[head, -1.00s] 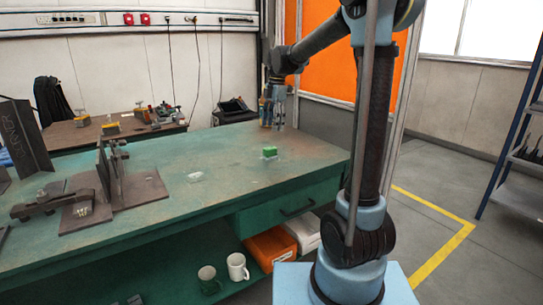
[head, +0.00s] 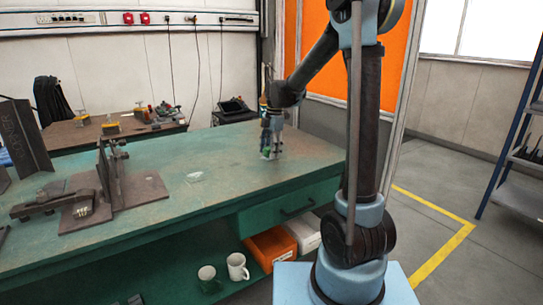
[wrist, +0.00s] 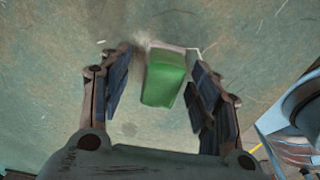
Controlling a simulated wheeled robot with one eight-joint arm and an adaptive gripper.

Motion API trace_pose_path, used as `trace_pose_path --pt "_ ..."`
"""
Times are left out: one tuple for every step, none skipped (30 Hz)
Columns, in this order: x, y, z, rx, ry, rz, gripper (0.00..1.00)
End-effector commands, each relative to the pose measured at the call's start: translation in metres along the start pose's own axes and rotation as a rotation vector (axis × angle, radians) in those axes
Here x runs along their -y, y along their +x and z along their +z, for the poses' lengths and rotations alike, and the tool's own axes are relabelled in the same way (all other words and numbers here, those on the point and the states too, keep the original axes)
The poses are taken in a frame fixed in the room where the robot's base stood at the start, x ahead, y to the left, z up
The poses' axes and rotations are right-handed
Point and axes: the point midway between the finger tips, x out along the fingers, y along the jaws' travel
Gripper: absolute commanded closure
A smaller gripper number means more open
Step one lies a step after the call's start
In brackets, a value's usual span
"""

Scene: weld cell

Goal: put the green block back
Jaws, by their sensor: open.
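The green block (head: 266,150) is on the right part of the green workbench (head: 225,175), partly hidden by my gripper (head: 271,154). In the wrist view the block (wrist: 165,78) lies between the two open fingers of my gripper (wrist: 160,82), with a gap visible on each side. A pale edge (wrist: 190,52) shows at the block's far end; I cannot tell exactly what it belongs to. A small pale, clear-looking piece (head: 194,177) lies on the bench to the left.
A steel fixture with a clamp (head: 112,180) stands on the bench's left. The bench between fixture and block is mostly clear.

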Motion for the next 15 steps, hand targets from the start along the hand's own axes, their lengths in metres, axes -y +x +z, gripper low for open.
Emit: trace_pose_path --pt "-0.0001 0.0036 0.0000 0.000 0.000 0.000 0.43" --pt "-0.0001 0.0051 0.0000 0.000 0.000 0.000 0.43" --pt "0.0000 0.0064 0.0000 0.000 0.000 0.000 0.43" --pt "0.0000 0.0069 0.0000 0.000 0.000 0.000 0.43" --pt "0.0001 0.0071 0.0000 0.000 0.000 0.000 0.43" --pt "0.0001 0.0071 0.0000 0.000 0.000 0.000 0.43" --pt "0.0001 0.0071 0.0000 0.000 0.000 0.000 0.43" --pt "0.0001 0.0070 0.0000 0.000 0.000 0.000 0.43" --pt "0.0001 0.0069 0.0000 0.000 0.000 0.000 0.43" --pt "0.0001 0.0069 0.0001 0.000 0.000 0.000 0.43" --pt "0.0001 0.0069 0.0001 0.000 0.000 0.000 0.50" --pt "0.0001 0.0069 0.0001 0.000 0.000 0.000 0.59" --pt "0.0002 0.0068 0.0001 0.000 0.000 0.000 0.66" --pt "0.0002 0.0068 0.0001 0.000 0.000 0.000 0.73" --pt "0.0002 0.0068 0.0001 0.000 0.000 0.000 0.82"
